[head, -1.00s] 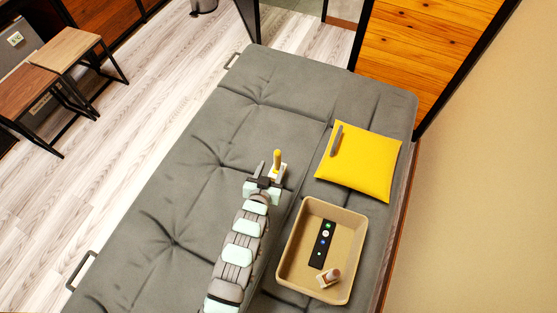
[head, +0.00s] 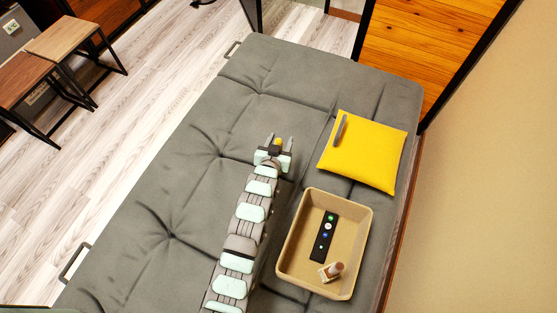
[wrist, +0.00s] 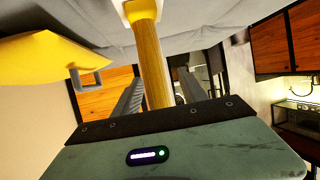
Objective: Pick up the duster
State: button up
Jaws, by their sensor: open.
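The duster appears to be the item with a yellow wooden handle (head: 278,143) on the grey mattress, seen end-on between my fingers in the head view. In the wrist view its handle (wrist: 153,62) runs between the two fingers, with a yellow collar and a pale part at the top edge. My gripper (head: 279,140) is open, with its fingers on either side of the handle. In the wrist view the fingers (wrist: 158,92) stand apart, with a gap visible beside the handle. The pale end is mostly hidden in the head view.
A tan tray (head: 284,262) to the right holds a black remote (head: 324,236) and a small brown-and-white item (head: 332,271). A yellow cushion (head: 368,155) with a grey strip-like piece (head: 341,129) lies behind it. The grey mattress (head: 175,180) is clear to the left.

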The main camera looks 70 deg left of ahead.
jog(key=shift+d, duration=0.1)
jog(key=shift+c, duration=0.4)
grip_shut()
dwell(0.8)
